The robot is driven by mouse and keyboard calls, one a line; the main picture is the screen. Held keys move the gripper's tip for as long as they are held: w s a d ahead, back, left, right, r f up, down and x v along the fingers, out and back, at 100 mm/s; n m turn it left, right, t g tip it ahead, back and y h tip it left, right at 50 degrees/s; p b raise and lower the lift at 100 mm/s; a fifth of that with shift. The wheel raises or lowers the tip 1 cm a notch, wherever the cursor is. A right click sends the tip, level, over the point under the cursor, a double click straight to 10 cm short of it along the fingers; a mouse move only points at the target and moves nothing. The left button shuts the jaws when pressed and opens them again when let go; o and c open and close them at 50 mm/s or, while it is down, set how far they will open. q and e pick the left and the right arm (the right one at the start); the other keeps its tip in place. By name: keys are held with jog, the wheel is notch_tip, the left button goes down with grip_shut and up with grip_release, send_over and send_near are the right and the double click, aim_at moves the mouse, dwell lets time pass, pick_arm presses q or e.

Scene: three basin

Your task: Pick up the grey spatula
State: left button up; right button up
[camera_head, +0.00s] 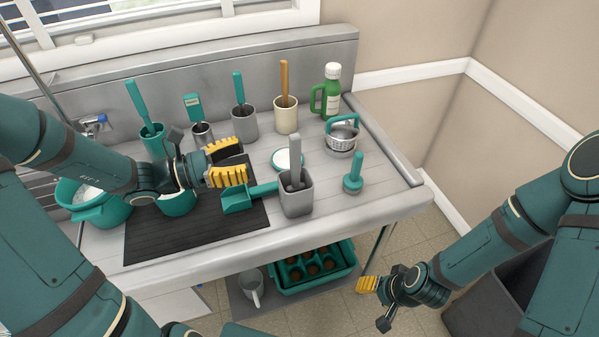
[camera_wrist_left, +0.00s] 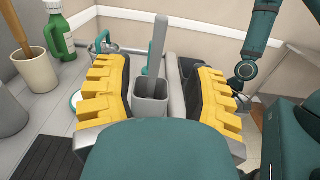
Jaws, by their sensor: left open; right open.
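The grey spatula (camera_head: 295,160) stands upright in a grey square cup (camera_head: 297,200) near the front of the counter. Its handle sticks up; its lower end is hidden in the cup. My left gripper (camera_head: 236,162) is open and empty to the left of the handle, with its yellow fingers pointing towards it. In the left wrist view the spatula (camera_wrist_left: 158,45) and the cup (camera_wrist_left: 150,103) show between the two fingers, beyond the tips and not touched. My right gripper (camera_head: 374,302) is open, low in front of the counter, away from the spatula.
A teal scoop (camera_head: 240,198) lies left of the cup, under my left gripper. A teal-handled tool (camera_head: 353,180) stands right of it. A round white-topped dish (camera_head: 287,159) is behind.

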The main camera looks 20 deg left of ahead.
aim_at(290, 147)
pick_arm(q)
jog(key=b+x, duration=0.1)
jog(key=x, duration=1.1)
jog(key=shift+a, duration=0.1)
grip_shut()
